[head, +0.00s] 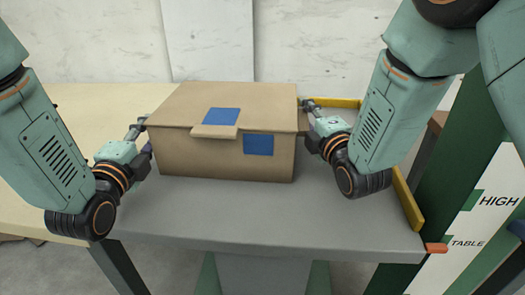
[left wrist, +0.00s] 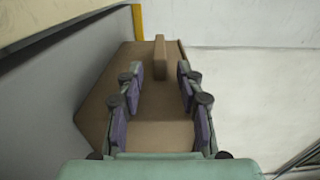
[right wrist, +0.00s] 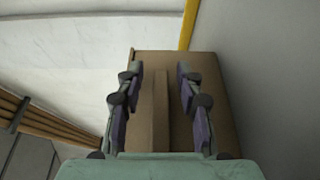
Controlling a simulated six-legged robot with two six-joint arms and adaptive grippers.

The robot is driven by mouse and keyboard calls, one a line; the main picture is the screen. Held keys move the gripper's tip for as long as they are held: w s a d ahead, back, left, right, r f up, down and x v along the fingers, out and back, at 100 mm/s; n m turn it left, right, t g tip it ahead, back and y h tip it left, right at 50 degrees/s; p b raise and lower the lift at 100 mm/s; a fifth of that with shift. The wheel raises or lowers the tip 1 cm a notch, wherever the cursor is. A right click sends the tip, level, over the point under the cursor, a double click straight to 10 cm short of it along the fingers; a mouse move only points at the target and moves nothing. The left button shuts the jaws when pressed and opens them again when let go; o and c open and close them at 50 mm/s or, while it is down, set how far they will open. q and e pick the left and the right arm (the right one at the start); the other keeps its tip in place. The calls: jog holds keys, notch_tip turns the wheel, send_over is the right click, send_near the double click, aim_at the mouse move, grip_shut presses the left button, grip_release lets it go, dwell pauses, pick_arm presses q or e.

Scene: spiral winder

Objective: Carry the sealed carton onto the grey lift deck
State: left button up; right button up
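The closed brown carton (head: 222,160), with blue patches on its lid and front, sits upright on the grey lift deck (head: 270,220). My left gripper (head: 140,125) is at the carton's left end. In the left wrist view its fingers (left wrist: 160,85) are parted, with a cardboard ridge (left wrist: 160,58) between and beyond the tips, not gripped. My right gripper (head: 308,104) is at the right end. In the right wrist view its fingers (right wrist: 160,85) stand open either side of a similar ridge (right wrist: 160,110), with gaps. The carton's underside is hidden.
A beige table (head: 40,215) adjoins the deck on the left. Yellow rails (head: 407,203) edge the deck's right and back. A green post with HIGH and TABLE marks (head: 470,220) stands at right, an orange pointer (head: 436,248) near TABLE. The deck's front strip is clear.

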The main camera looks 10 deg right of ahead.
pick_arm(q)
jog(key=v, duration=0.7)
jog(key=shift+s, duration=0.4)
pick_arm(e)
jog(key=s, duration=0.4)
jog(key=s+d, duration=0.1)
jog(key=s, duration=0.3)
jog(key=s+d, duration=0.1)
jog(key=s, duration=0.2)
jog(key=shift+s, duration=0.4)
